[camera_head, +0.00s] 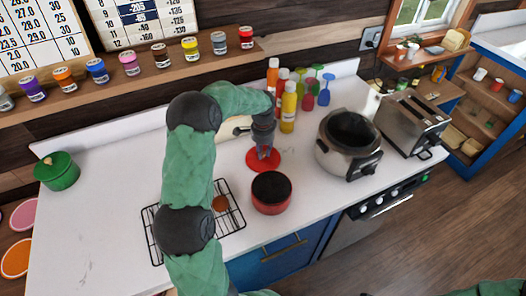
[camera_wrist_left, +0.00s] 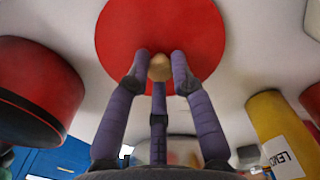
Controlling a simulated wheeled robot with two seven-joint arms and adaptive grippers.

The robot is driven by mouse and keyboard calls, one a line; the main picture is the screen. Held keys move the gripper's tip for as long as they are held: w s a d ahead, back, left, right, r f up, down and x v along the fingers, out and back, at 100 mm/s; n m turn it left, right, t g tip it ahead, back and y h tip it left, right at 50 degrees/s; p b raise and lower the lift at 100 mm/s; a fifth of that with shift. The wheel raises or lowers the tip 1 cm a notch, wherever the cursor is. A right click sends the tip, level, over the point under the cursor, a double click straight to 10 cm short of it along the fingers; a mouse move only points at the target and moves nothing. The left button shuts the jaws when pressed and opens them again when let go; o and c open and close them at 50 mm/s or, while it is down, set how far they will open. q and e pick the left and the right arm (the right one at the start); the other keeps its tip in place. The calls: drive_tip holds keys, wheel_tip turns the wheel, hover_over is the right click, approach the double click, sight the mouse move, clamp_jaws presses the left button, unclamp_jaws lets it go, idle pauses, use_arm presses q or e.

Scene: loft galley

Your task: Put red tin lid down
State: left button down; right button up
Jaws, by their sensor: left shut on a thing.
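The red tin lid (camera_head: 263,166) is a flat round red disc at the middle of the white counter, behind the red tin. Its pale wooden knob (camera_wrist_left: 160,67) shows in the left wrist view, between my fingers. My left gripper (camera_head: 264,152) points down and is shut on the knob. The lid lies at or very close to the counter; I cannot tell whether it touches. The red tin (camera_head: 270,204), with a dark top, stands just in front of the lid, and it also shows at the left of the wrist view (camera_wrist_left: 70,85). My right gripper is out of view.
A black wire rack (camera_head: 153,232) lies to the left, partly behind my left arm. Sauce bottles (camera_head: 288,112) stand close behind the lid. A slow cooker (camera_head: 335,163) and a toaster (camera_head: 400,120) stand to the right. A green pot (camera_head: 57,174) is far left.

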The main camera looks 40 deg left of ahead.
sight(263, 153)
use_arm(q)
drive_tip(key=c, duration=1.1)
unclamp_jaws()
drive_tip(key=shift+f, duration=0.15)
wheel_tip(263, 153, up, 12)
drive_tip(key=shift+r+p, duration=0.2)
drive_tip(key=shift+p, duration=1)
drive_tip(key=shift+f, duration=0.1)
